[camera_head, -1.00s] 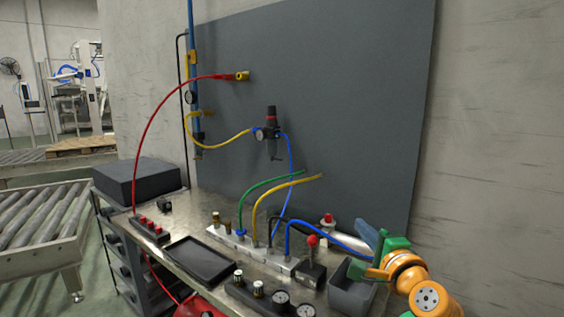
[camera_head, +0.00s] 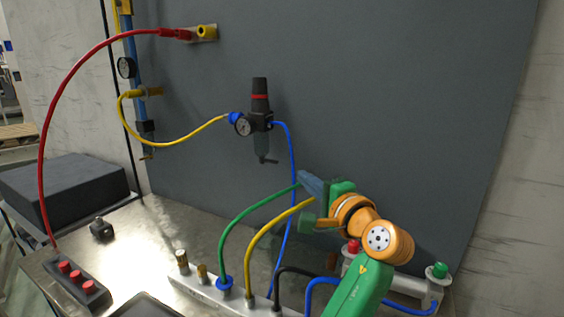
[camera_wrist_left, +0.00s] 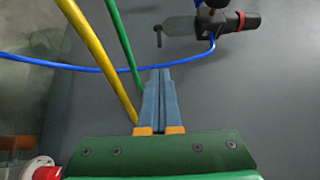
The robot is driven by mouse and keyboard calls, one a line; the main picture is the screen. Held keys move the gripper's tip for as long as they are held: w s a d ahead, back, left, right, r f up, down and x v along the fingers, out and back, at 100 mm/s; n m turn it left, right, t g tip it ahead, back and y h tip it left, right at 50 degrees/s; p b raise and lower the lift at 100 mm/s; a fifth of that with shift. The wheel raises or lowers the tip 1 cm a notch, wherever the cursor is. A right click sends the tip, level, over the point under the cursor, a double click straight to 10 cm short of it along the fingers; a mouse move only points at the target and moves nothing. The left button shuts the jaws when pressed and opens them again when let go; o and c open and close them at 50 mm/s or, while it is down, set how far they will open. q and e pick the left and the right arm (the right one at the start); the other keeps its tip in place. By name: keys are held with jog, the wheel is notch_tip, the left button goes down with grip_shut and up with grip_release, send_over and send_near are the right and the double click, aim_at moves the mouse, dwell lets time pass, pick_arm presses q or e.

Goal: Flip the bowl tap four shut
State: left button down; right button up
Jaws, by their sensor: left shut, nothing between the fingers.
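The filter regulator (camera_head: 261,110) hangs on the dark grey panel, with a dark bowl (camera_head: 262,145) under its body. A small black tap lever (camera_head: 267,161) sticks out sideways at the bowl's lower end. In the left wrist view the bowl (camera_wrist_left: 184,26) lies on its side, with the tap lever (camera_wrist_left: 158,37) at its left end. My left gripper (camera_head: 303,178) is shut and empty, below and right of the tap, apart from it. In the left wrist view its blue-grey fingers (camera_wrist_left: 160,74) point toward the tap. My right gripper is out of view.
A green hose (camera_head: 240,213) and a yellow hose (camera_head: 270,226) rise close to my left fingers. A blue hose (camera_head: 292,160) runs down from the regulator between it and my gripper. A manifold (camera_head: 212,291) and a red button box (camera_head: 75,281) stand on the metal bench.

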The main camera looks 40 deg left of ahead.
aim_at(268, 161)
pick_arm(q)
jog(key=p+x, duration=0.3)
jog(key=x, duration=0.7)
jog(key=shift+a, duration=0.1)
jog(key=shift+s+m+t+p, duration=0.2)
jog(key=shift+m+t+p, duration=0.2)
jog(key=shift+t+p, duration=0.15)
